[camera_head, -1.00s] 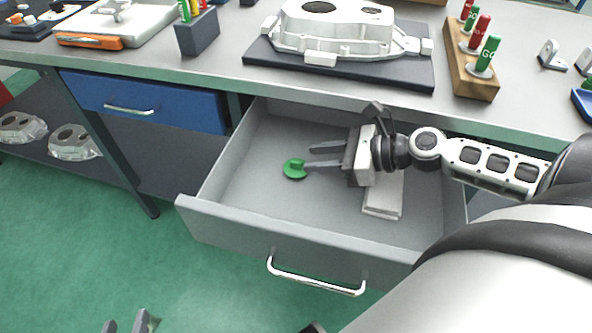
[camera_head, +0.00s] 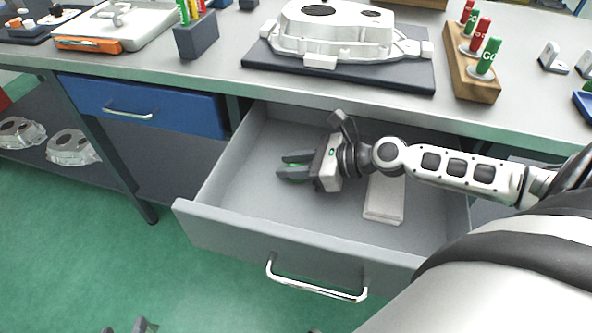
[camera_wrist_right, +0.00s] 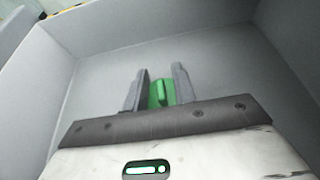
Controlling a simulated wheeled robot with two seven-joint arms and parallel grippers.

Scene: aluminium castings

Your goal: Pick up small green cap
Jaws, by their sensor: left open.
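The small green cap (camera_head: 293,179) lies on the floor of the open grey drawer (camera_head: 235,222), partly hidden by my right gripper. My right gripper (camera_head: 284,167) reaches into the drawer from the right, with its fingers apart on either side of the cap. In the right wrist view the cap (camera_wrist_right: 160,94) sits between the two fingers (camera_wrist_right: 160,82), and its upright grip part shows. I cannot see firm contact on both sides. Only the tips of my left gripper (camera_head: 144,326) show at the bottom edge, away from the drawer.
A pale flat block (camera_head: 384,197) lies in the drawer below my right forearm. The drawer walls stand around the gripper. The workbench (camera_head: 215,75) above holds a large casting (camera_head: 340,35) and a wooden block of gauges (camera_head: 470,75). A blue drawer (camera_head: 150,105) is closed at left.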

